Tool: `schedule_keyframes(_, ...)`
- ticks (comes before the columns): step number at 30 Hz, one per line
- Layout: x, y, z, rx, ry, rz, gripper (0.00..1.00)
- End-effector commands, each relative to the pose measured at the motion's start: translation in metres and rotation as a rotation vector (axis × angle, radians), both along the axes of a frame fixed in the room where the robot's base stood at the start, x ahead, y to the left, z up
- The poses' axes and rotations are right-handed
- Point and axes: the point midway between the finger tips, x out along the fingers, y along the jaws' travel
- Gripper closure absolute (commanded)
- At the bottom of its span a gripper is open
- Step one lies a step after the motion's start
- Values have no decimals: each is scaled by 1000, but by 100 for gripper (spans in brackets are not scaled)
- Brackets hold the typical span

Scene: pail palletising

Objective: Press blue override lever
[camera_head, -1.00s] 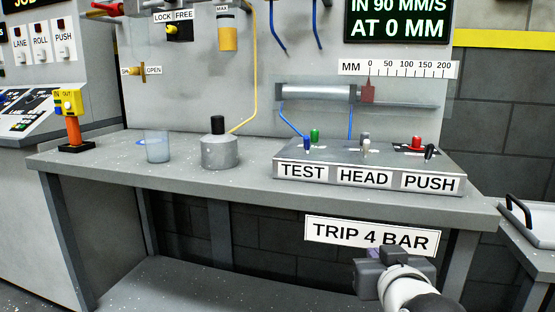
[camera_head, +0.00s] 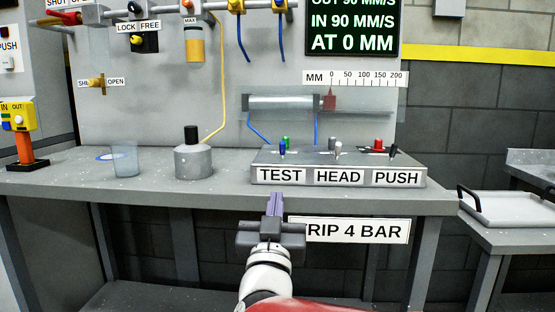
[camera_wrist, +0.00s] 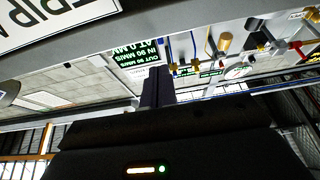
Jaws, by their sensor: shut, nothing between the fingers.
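The blue lever (camera_head: 282,147) stands upright on the grey control box, above the TEST label (camera_head: 281,176), with a green lever (camera_head: 286,140) just behind it. My gripper (camera_head: 275,199) is shut and empty. In the head view its purple-grey fingers point up in front of the bench's front edge, below the TEST label and apart from the blue lever. In the wrist view the shut fingers (camera_wrist: 157,88) rise from the dark gripper body; the lever cannot be made out there.
The control box (camera_head: 340,160) also carries a grey lever (camera_head: 338,147), a red one (camera_head: 378,143) and a black one (camera_head: 394,150). A grey canister (camera_head: 194,162) and a clear cup (camera_head: 125,160) stand to the left. My gripper partly covers the TRIP 4 BAR sign (camera_head: 358,230).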

Motion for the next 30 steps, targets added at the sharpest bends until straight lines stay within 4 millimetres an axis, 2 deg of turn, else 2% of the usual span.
schedule_keyframes(5, 1, 0, 0, 0, 1, 1, 100)
schedule_keyframes(10, 14, -1, 6, 0, 3, 0, 100)
schedule_keyframes(24, 100, -4, 47, 0, 2, -1, 100)
schedule_keyframes(30, 121, -4, 57, 1, 1, 1, 100)
